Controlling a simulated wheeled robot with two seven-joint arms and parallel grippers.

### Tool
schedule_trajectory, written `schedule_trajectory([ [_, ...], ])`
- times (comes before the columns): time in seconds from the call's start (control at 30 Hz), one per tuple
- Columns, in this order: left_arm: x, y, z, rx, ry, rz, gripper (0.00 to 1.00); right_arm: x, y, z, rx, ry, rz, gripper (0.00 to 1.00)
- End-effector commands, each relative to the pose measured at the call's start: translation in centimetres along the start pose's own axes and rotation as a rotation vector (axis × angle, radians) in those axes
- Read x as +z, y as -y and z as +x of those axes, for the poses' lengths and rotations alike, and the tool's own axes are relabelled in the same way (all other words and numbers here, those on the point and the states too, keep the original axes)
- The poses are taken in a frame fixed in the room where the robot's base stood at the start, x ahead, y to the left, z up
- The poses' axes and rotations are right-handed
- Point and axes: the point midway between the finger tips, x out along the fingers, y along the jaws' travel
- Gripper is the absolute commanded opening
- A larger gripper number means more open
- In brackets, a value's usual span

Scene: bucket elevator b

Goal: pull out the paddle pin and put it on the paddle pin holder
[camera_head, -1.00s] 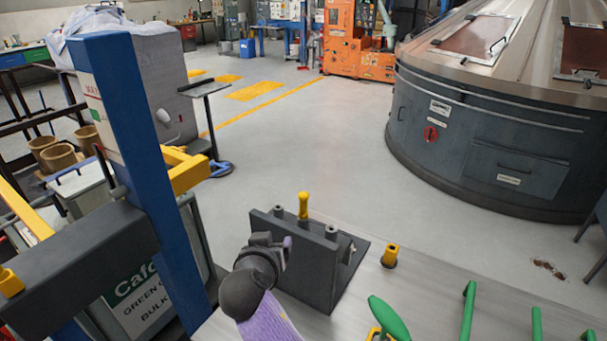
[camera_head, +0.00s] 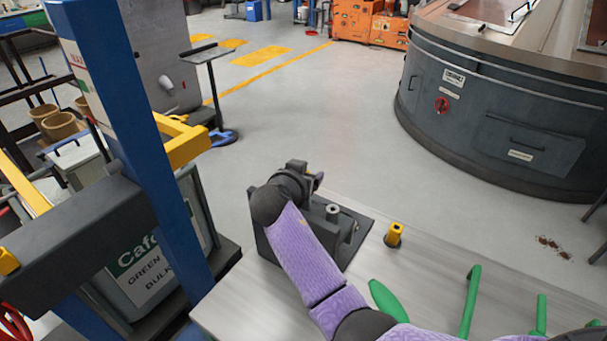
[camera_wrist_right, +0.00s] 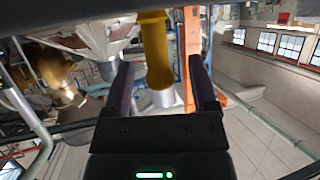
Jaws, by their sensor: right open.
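The yellow pin (camera_wrist_right: 155,50) stands between the two fingers of my right gripper (camera_wrist_right: 160,64) in the right wrist view, with a silvery collar at one end. The fingers are open, with a gap on both sides of the pin. In the head view my right gripper (camera_head: 311,178) is over the dark metal bracket (camera_head: 352,228) on the table and hides most of the pin. A silvery bushing (camera_head: 332,211) shows on the bracket. A short yellow socket-like piece (camera_head: 394,235) stands on the table right of the bracket; I cannot tell if it is the holder. My left gripper is out of view.
The grey table (camera_head: 420,262) carries green handles (camera_head: 470,300) at the front right. A blue post (camera_head: 135,150) with a dark beam (camera_head: 75,240) and a yellow bracket (camera_head: 185,143) stands at the left. The floor beyond the table is open.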

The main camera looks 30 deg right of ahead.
Motion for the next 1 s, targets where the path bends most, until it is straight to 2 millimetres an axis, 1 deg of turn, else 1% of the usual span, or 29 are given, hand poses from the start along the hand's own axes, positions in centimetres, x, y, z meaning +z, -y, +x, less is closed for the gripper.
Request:
schedule_trajectory([
  [0.07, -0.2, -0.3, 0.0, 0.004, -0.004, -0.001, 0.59, 0.0, 0.0, 0.0, 0.0, 0.0, 0.0, 0.75],
  [0.1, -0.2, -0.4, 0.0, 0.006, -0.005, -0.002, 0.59, 0.0, 0.0, 0.0, 0.0, 0.0, 0.0, 0.66],
  [0.17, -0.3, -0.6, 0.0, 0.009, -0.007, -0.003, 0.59, 0.0, 0.0, 0.0, 0.0, 0.0, 0.0, 0.54],
  [0.2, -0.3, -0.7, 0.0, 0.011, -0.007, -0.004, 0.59, 0.0, 0.0, 0.0, 0.0, 0.0, -0.001, 0.45],
  [0.37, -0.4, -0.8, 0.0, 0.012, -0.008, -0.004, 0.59, 0.0, 0.0, 0.0, 0.0, 0.0, -0.001, 0.11],
  [0.4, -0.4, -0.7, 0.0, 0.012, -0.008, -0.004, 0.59, 0.0, 0.0, -0.1, 0.0, 0.0, -0.001, 0.03],
  [0.43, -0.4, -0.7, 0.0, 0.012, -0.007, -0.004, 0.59, 0.0, 0.0, -0.1, 0.0, 0.0, -0.001, 0.0],
  [0.73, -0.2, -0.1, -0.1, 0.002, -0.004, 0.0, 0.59, -0.1, 0.0, -0.1, -0.001, 0.0, -0.001, 0.0],
  [1.0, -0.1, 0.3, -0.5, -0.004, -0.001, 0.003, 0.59, -0.6, 0.0, -0.3, -0.001, -0.001, 0.0, 0.0],
])
